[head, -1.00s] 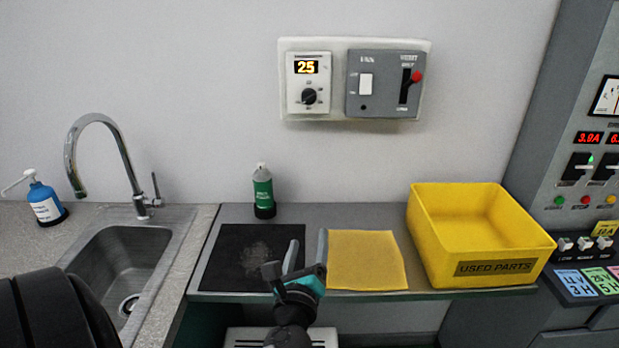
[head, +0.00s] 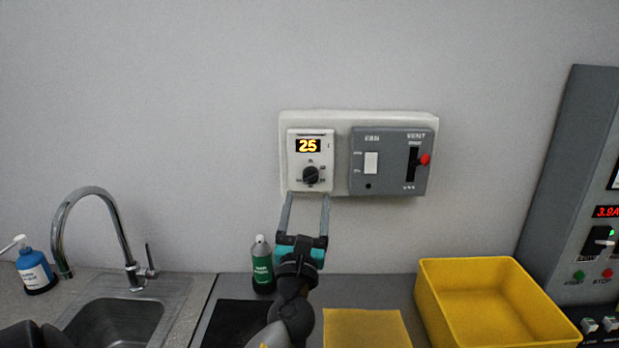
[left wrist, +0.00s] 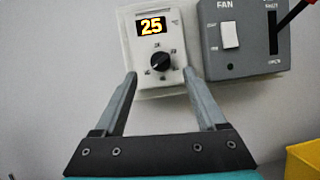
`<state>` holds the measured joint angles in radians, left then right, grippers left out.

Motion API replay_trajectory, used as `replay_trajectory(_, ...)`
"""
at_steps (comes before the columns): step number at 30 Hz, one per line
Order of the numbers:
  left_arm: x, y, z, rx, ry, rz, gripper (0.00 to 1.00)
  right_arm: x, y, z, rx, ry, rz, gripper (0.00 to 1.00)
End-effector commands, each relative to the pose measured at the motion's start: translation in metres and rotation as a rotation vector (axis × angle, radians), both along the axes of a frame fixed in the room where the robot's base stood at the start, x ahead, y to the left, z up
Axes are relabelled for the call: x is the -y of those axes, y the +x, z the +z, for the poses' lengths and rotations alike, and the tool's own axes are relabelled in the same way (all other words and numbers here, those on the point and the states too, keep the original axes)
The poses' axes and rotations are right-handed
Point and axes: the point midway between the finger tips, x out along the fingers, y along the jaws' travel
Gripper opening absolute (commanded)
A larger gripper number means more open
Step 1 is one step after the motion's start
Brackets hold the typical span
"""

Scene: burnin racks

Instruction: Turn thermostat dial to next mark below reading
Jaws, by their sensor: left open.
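The white thermostat (head: 311,160) is on the wall panel, with an orange display (head: 308,146) reading 25. Its round black dial (head: 311,175) sits below the display, with small marks around it that are too small to read. In the left wrist view the dial (left wrist: 160,62) shows a light pointer line slanting to the upper right. My left gripper (head: 307,196) is open and empty, its two fingers pointing up just below the dial. In the left wrist view its fingers (left wrist: 163,76) stand on either side of the dial's lower area, apart from it. My right gripper is not in view.
Right of the thermostat is a grey panel (head: 390,186) with a white fan switch (head: 371,163) and a red-knobbed vent lever (head: 424,159). Below are a green bottle (head: 262,262), a faucet (head: 95,192) and a yellow bin (head: 470,268). The wall around the panel is clear.

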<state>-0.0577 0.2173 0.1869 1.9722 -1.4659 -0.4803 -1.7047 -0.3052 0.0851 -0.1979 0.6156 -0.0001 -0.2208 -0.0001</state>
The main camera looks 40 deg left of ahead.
Motion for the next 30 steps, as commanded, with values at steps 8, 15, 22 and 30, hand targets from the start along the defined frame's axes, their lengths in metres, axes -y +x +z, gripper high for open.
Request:
replay_trajectory(8,-0.023,0.034,0.018,0.001,-0.002,-0.001,0.73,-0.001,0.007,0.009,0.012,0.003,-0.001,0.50)
replay_trajectory(15,-0.031,0.044,0.022,0.000,-0.001,0.000,0.73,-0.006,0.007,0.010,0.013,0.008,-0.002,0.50)
replay_trajectory(22,-0.031,0.045,0.022,0.000,-0.001,0.000,0.73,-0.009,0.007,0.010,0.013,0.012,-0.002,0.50)
replay_trajectory(30,-0.031,0.045,0.022,0.000,-0.002,-0.001,0.47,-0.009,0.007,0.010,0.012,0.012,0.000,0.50)
